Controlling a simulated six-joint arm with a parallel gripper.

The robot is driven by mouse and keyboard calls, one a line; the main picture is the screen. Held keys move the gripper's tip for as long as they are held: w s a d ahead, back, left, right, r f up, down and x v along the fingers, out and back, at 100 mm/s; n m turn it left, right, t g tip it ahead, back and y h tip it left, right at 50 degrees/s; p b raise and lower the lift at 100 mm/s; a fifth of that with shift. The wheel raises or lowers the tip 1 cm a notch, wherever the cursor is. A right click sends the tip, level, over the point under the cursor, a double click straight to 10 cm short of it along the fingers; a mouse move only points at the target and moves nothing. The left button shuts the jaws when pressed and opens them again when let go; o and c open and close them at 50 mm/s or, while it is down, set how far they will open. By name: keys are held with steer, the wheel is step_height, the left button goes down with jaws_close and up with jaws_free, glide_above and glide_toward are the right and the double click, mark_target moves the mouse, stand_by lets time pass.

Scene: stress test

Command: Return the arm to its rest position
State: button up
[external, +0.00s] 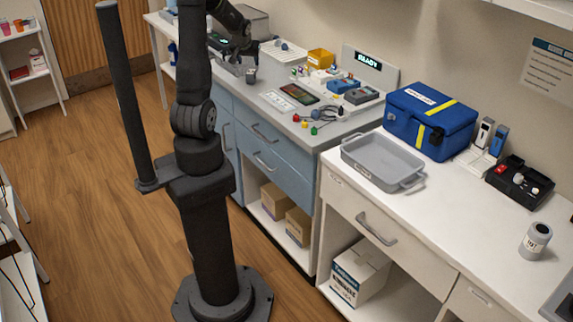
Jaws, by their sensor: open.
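My arm rises from its dark pedestal at the centre left and bends over at the top of the external view, partly cut off by the frame edge. My gripper (238,56) points down over the far part of the grey counter (245,95). It is open, and I see nothing held in it. A small grey container (251,76) stands just right of and below it; from this angle I cannot tell whether they touch. The fingertips are small and dark, so their details are hard to make out.
Right of my gripper are a tablet (299,94), a yellow bin (320,58) and electronic devices (354,92). Wooden floor (110,200) left of my pedestal is clear.

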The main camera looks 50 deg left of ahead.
mark_target(251, 72)
steer(key=x, duration=0.8)
steer(key=r, duration=0.2)
steer(key=d+r, duration=0.1)
steer(key=r, duration=0.1)
steer(key=shift+w+r, duration=0.1)
steer(key=shift+r, duration=0.3)
steer(key=w+d+r, duration=0.2)
steer(key=d+r, duration=0.9)
steer(key=r, duration=0.1)
steer(key=w+d+r+m+t+h, duration=0.1)
steer(key=w+d+m, duration=0.5)
steer(key=w+d, duration=1.2)
steer(key=d+r+h, duration=0.1)
steer(key=d, duration=0.3)
steer(key=shift+m+t+h, duration=0.3)
steer(key=shift+t, duration=0.1)
